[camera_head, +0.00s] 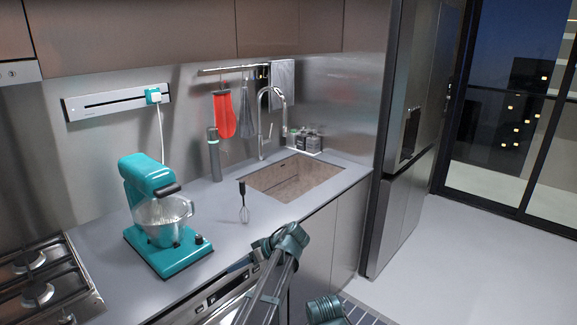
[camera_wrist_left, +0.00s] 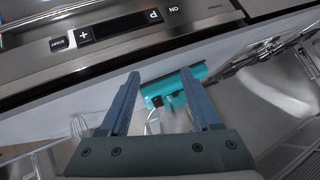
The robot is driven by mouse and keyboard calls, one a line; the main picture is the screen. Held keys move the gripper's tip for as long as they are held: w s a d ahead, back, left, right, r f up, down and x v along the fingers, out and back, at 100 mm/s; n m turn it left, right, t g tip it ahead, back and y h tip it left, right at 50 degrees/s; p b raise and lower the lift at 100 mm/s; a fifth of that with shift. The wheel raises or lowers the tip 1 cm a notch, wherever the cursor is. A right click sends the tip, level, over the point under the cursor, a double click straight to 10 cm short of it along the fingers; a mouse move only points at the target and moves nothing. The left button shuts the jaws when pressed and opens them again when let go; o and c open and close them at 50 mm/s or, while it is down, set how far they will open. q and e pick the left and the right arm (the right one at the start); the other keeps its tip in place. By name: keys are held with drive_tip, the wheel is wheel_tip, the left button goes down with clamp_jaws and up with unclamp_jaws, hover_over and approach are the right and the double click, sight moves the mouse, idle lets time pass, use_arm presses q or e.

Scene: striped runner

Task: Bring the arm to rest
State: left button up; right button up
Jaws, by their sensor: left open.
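My left arm (camera_head: 268,285) rises from the bottom of the head view, bent at a teal joint in front of the counter edge. Its gripper (camera_head: 258,254) is small and partly lost against the arm there. In the left wrist view the two blue fingers of the gripper (camera_wrist_left: 160,88) stand apart with nothing held between them. The teal stand mixer shows beyond the fingertips, clear of them. My right gripper is not in view.
The teal mixer (camera_head: 156,210) with its bowl stands on the grey counter (camera_head: 224,237). A whisk (camera_head: 243,201) stands near the sink (camera_head: 291,178). A gas hob (camera_head: 45,280) is at left. The appliance panel (camera_wrist_left: 118,35) is close to the gripper. Open floor (camera_head: 470,240) lies right.

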use_arm(q)
drive_tip(key=s+d+f+m+h, duration=0.2)
drive_tip(key=s+d+m+h, duration=0.1)
drive_tip(key=s, duration=0.6)
drive_tip(key=s+d+f+m+g+h, duration=0.1)
drive_tip(key=s+d+f+m+h, duration=0.1)
drive_tip(key=s+d+m, duration=0.4)
drive_tip(key=s+d+f+m+g+h, duration=0.1)
drive_tip(key=s+d+f+m+h, duration=0.2)
drive_tip(key=s, duration=0.9)
drive_tip(key=d+m, duration=0.2)
drive_tip(key=shift+d+f+m+h, duration=0.15)
drive_tip(key=shift+f+m+h, duration=0.15)
drive_tip(key=shift+f, duration=0.05)
